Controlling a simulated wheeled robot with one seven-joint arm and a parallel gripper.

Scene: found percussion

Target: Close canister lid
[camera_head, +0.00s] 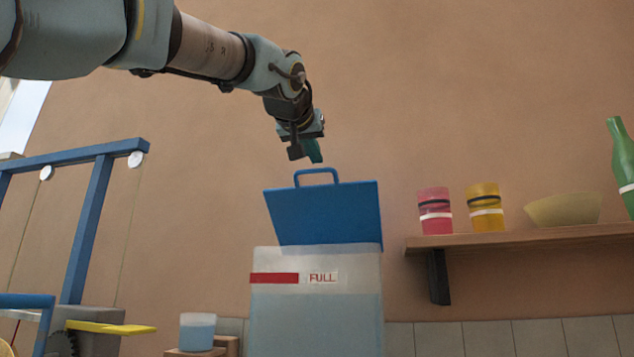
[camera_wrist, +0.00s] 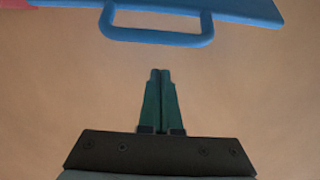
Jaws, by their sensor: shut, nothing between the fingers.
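The canister (camera_head: 316,300) is a pale translucent box with a red stripe and a "FULL" label, low in the middle of the head view. Its blue lid (camera_head: 325,213) stands raised and tilted above the canister's top, with a blue loop handle (camera_head: 316,172) on its upper edge. My gripper (camera_head: 314,155) is just above the handle, apart from it, fingers pointing down. In the wrist view my gripper (camera_wrist: 160,75) has its green fingers together and empty. The handle (camera_wrist: 158,36) and the lid's edge (camera_wrist: 230,8) show beyond the fingertips.
A wooden shelf (camera_head: 520,240) at right holds a pink jar (camera_head: 434,211), a yellow jar (camera_head: 486,208), a bowl (camera_head: 563,210) and a green bottle (camera_head: 624,165). A blue frame (camera_head: 88,230) stands at left. A cup (camera_head: 197,332) sits left of the canister.

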